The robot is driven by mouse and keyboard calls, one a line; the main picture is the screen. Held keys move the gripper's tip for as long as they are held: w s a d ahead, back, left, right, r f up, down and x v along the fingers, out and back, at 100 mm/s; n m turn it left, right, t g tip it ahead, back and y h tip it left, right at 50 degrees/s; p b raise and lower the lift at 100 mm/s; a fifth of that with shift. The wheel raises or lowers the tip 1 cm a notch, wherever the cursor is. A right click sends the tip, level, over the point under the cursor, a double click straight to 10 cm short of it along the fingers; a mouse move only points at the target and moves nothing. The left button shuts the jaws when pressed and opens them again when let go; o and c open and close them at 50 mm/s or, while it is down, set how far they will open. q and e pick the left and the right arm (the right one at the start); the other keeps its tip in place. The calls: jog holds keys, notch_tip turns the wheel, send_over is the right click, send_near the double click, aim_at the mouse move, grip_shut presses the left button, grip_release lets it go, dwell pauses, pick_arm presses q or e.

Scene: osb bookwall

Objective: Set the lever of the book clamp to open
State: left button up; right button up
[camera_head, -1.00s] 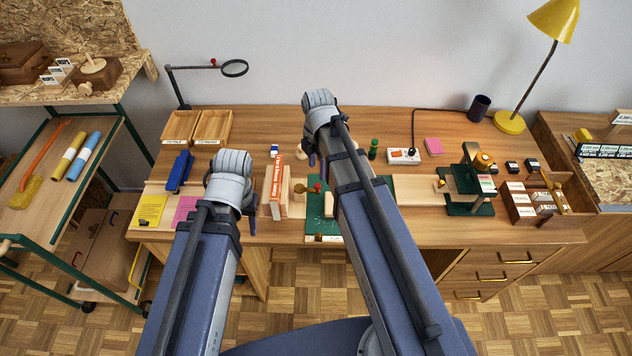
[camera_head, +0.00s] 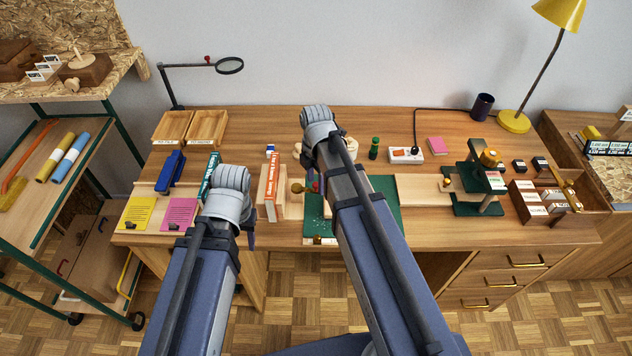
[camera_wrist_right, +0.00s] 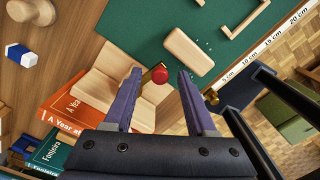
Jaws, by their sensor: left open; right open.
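The book clamp (camera_head: 283,194) is pale wood, standing on the desk beside an upright orange book (camera_head: 271,188). In the right wrist view the clamp's pale wooden blocks (camera_wrist_right: 105,82) stand beside the orange book (camera_wrist_right: 72,103). Its lever shows as a brass part with a red ball (camera_wrist_right: 159,75). My right gripper (camera_wrist_right: 158,84) is open, with its two purple fingers on either side of the red ball in the picture; I cannot tell whether they touch it. In the head view my right arm partly hides the lever. My left gripper (camera_head: 251,238) is largely hidden behind its own wrist, over the desk's front.
A green cutting mat (camera_head: 385,222) with a ruler edge lies right of the clamp. A teal book (camera_head: 210,172) stands behind my left wrist. A green press (camera_head: 478,185) and a small box of blocks (camera_head: 545,205) stand at the right. A magnifier lamp (camera_head: 229,65) rises at the back left.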

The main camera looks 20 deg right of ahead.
grip_shut()
dwell(0.6)
jog(key=s+a+m, duration=0.1)
jog(key=m, duration=0.3)
jog(key=s+a+m, duration=0.1)
jog(key=a+m, duration=0.1)
jog(key=m, duration=0.1)
jog(key=s+a+m, duration=0.1)
jog(key=m, duration=0.3)
jog(key=shift+s+a+m, duration=0.1)
jog(key=shift+a+m, duration=0.2)
jog(key=shift+a, duration=0.05)
jog(key=shift+a+m, duration=0.45)
jog(key=shift+m, duration=0.4)
jog(key=shift+a+m, duration=0.45)
jog(key=shift+m, duration=0.4)
